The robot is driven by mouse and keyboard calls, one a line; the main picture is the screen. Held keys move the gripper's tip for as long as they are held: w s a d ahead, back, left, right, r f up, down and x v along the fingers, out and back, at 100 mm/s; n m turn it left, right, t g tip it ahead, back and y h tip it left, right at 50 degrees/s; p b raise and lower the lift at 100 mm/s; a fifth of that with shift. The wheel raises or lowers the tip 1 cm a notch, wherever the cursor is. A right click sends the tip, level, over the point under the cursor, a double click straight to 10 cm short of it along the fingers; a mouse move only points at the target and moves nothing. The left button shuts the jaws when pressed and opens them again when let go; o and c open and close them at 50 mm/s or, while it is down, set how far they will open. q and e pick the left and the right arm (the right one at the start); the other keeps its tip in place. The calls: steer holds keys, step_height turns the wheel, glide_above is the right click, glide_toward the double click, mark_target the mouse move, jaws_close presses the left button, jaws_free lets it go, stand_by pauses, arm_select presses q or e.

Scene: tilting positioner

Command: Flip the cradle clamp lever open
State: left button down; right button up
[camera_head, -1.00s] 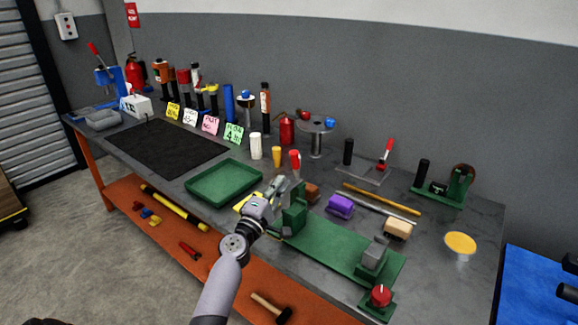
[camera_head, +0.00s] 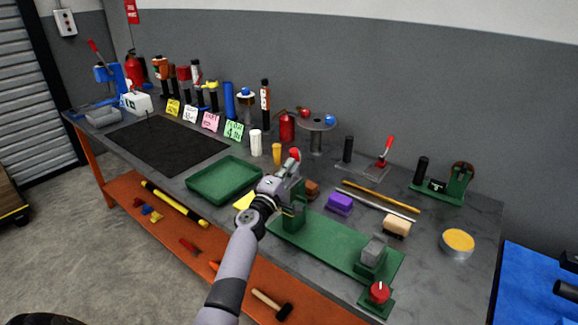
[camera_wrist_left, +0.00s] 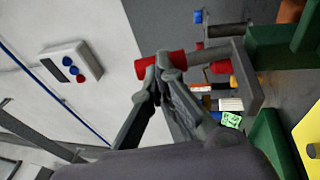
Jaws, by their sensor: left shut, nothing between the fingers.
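The green tilting positioner (camera_head: 325,243) stands at the bench's front edge, with an upright bracket at its left end. The clamp lever's red grip (camera_head: 294,154) shows just above my left gripper (camera_head: 288,168) in the head view. In the left wrist view, the lever's red grip (camera_wrist_left: 146,69) shows behind the fingertips of my left gripper (camera_wrist_left: 164,66), and a grey shaft runs to the right. The fingers are closed together and hold nothing. They overlap the lever in the picture; I cannot tell if they touch it. The gripper hides the cradle and the lever's base. My right gripper is not in view.
A green tray (camera_head: 224,180) lies left of the gripper. A purple block (camera_head: 339,204) and a tan block (camera_head: 397,226) sit behind the positioner. A red knob (camera_head: 379,292) stands at its right end. Bare bench lies around the yellow-topped tin (camera_head: 458,243).

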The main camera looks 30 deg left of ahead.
mark_target(298, 157)
arm_select(q)
steer(key=shift+w+r+g+p, duration=0.4)
steer(key=shift+r+g+p, duration=0.3)
steer(key=shift+p, duration=1.8)
steer(key=shift+w, duration=0.15)
steer(key=shift+w+f, duration=0.1)
steer(key=shift+w, duration=0.2)
steer(key=w+b, duration=0.2)
steer(key=w, duration=0.1)
steer(key=w+b, duration=0.1)
steer(key=b, duration=0.1)
steer(key=shift+w+d+r, duration=0.2)
steer(key=shift+w+r, duration=0.1)
steer(key=shift+w, duration=0.05)
steer(key=p, duration=0.1)
steer(key=w+g+p, duration=0.1)
steer(key=w+p, duration=0.1)
steer(key=shift+w+d+f+m, duration=0.25)
steer(key=shift+m, duration=0.05)
